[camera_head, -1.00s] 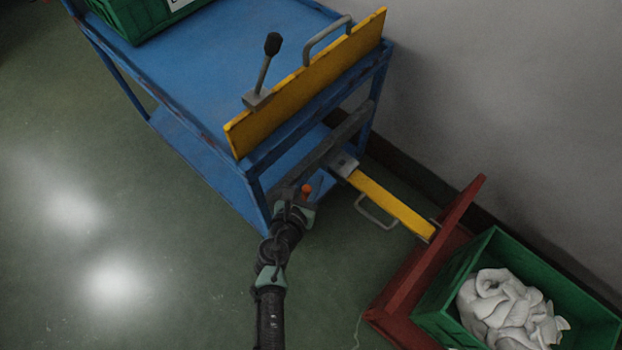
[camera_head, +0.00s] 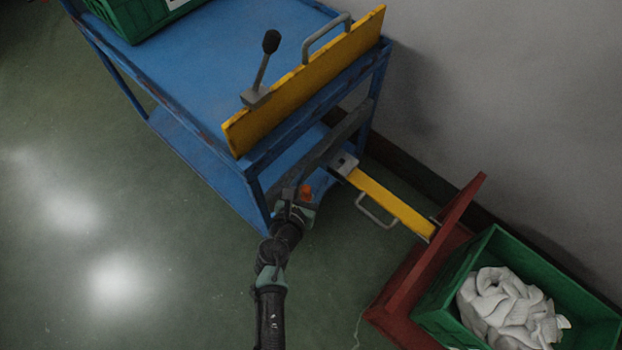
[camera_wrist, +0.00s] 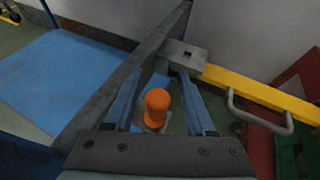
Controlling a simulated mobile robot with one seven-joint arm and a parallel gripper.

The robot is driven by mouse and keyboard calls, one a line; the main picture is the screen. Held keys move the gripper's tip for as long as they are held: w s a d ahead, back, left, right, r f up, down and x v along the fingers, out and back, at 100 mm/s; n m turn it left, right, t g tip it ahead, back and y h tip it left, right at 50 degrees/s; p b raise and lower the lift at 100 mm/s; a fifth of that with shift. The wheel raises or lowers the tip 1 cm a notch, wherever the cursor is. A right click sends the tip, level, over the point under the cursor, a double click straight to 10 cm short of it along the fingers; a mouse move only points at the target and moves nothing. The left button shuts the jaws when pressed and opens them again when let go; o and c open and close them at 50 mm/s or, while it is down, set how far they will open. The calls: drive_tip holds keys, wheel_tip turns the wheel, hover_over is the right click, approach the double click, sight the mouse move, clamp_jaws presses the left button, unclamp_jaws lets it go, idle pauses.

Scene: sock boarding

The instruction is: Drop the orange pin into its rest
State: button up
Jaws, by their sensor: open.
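The orange pin (camera_wrist: 157,104) shows its rounded head and narrower body between my gripper's two fingers in the wrist view. My gripper (camera_wrist: 158,88) is open, with a finger on each side of the pin and visible gaps to it. In the head view the pin (camera_head: 305,192) shows at the end of my gripper (camera_head: 297,207), by the trolley's near corner. A pale grey surface lies under the pin; its lower end is hidden, so I cannot tell whether it sits in its rest. A grey block with a square hole (camera_wrist: 182,55) is on the yellow bar (camera_wrist: 255,88).
A dark grey beam (camera_wrist: 125,75) runs close along the left of my gripper. The blue trolley (camera_head: 215,60) carries a yellow board (camera_head: 310,85) with a lever. A red frame (camera_head: 400,290) and a green crate (camera_head: 570,290) of white socks stand right. Floor at left is clear.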

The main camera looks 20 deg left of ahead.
drive_tip(key=p+v, duration=0.4)
drive_tip(key=v, duration=0.9)
